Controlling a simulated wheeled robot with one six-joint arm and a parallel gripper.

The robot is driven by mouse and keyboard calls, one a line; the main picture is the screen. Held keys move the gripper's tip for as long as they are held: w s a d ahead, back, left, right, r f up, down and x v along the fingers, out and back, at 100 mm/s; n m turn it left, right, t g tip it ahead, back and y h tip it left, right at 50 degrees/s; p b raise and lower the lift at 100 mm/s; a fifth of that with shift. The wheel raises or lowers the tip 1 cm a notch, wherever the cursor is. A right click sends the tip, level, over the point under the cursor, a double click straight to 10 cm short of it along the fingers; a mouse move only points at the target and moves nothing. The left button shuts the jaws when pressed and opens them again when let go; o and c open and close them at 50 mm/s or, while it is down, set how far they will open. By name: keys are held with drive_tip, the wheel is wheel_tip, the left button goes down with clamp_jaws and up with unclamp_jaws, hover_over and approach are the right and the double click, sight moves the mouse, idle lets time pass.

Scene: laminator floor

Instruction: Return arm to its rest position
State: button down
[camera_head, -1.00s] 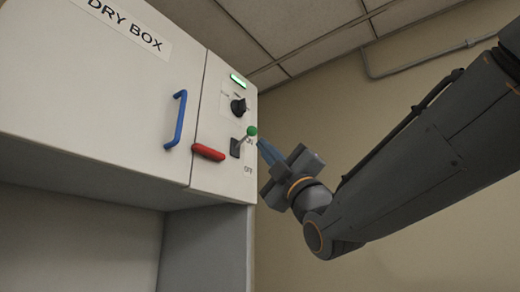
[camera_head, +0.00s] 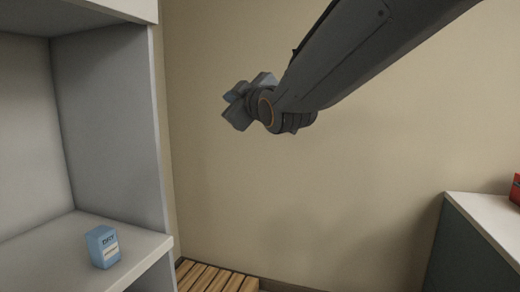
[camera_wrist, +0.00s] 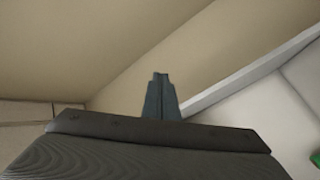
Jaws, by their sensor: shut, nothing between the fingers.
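My arm reaches in from the upper right in the head view, in front of the beige wall (camera_head: 330,190). My gripper (camera_head: 236,98) is at its end, in the air, to the right of the grey cabinet and apart from it. In the wrist view my gripper (camera_wrist: 160,78) shows its fingers together, with nothing between them. The dry box's door, knob and switch are out of the head view.
A blue-and-white packet (camera_head: 103,247) stands on the cabinet's lower shelf (camera_head: 60,238). A wooden slatted surface (camera_head: 215,278) is low by the wall. A white-topped counter (camera_head: 488,212) with a red object (camera_head: 516,190) stands at right. Space around my gripper looks clear.

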drive_tip(key=s+d+f+m+g+h, duration=0.2)
drive_tip(key=d+f+m+g+h, duration=0.15)
drive_tip(key=d+f, duration=0.7)
drive_tip(key=s+d+f+m+g+h, duration=0.3)
drive_tip(key=d+f+m, duration=0.15)
drive_tip(key=f, duration=1.05)
drive_tip(key=s+d+f+m+g, duration=0.2)
drive_tip(key=s+f, duration=0.3)
drive_tip(key=s, duration=0.3)
drive_tip(key=s+d+f+m+g+h+p, duration=0.1)
drive_tip(key=s+d+f+g, duration=0.3)
drive_tip(key=s, duration=0.4)
drive_tip(key=s+d+f+m+g+h, duration=0.1)
drive_tip(key=s+d+f+m+g, duration=0.2)
drive_tip(key=s+f, duration=0.4)
drive_tip(key=shift+s+d+g+p, duration=0.3)
drive_tip(key=shift+s+d+g, duration=0.15)
drive_tip(key=shift+d, duration=0.8)
